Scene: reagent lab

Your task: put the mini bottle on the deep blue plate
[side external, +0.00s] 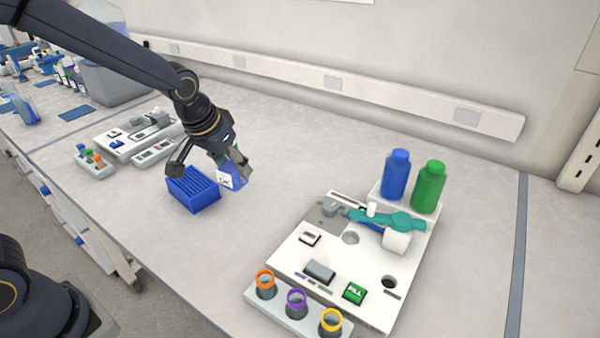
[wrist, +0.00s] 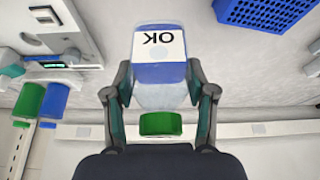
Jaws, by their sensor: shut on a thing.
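The mini bottle is a small clear bottle (side external: 228,183) with blue liquid, a white OK label and a green cap. It also shows in the wrist view (wrist: 160,73), with its green cap towards my wrist. My gripper (side external: 233,164) is shut on its sides, one finger on each side in the wrist view (wrist: 160,95). A deep blue slotted piece (side external: 195,193) sits on the bench just left of the bottle; it also shows at the top right of the wrist view (wrist: 262,12). I cannot tell whether the bottle's base touches the bench.
A white station (side external: 290,246) with a blue bottle (side external: 396,175), a green bottle (side external: 429,187) and several colour-ringed vials stands at the right. A similar station (side external: 130,135) stands at the left behind the blue piece.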

